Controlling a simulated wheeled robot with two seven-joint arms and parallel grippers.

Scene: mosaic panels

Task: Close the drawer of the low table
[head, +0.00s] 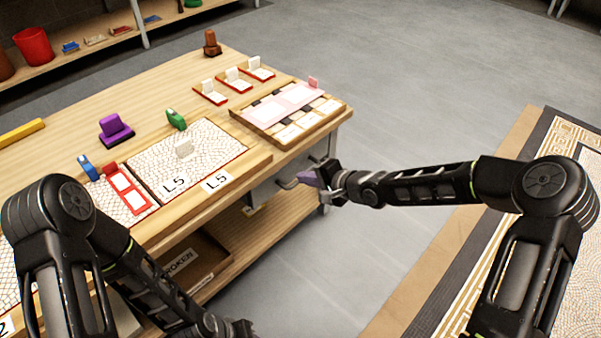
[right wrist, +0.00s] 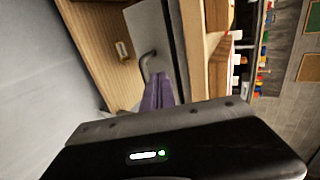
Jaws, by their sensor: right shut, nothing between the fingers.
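The low table (head: 75,110) is pale wood and runs across the left of the head view. Its grey drawer (head: 266,190) is under the tabletop's right edge, with a bent metal handle (head: 287,184). How far the drawer stands out is hard to tell. My right gripper (head: 309,178) has purple fingertips, shut and empty, close beside the handle. In the right wrist view the purple fingers (right wrist: 158,92) point at the handle (right wrist: 147,62) on the grey front (right wrist: 151,28); contact is unclear. My left gripper (head: 238,329) is at the bottom edge, its fingers not clear.
Mosaic panels, purple (head: 116,130) and green (head: 176,119) tools and a pink-topped tray (head: 285,103) cover the tabletop. A bin labelled "BROKEN" (head: 190,265) sits on the lower shelf. Grey floor (head: 430,80) is clear right of the table; a patterned rug (head: 480,250) lies beyond.

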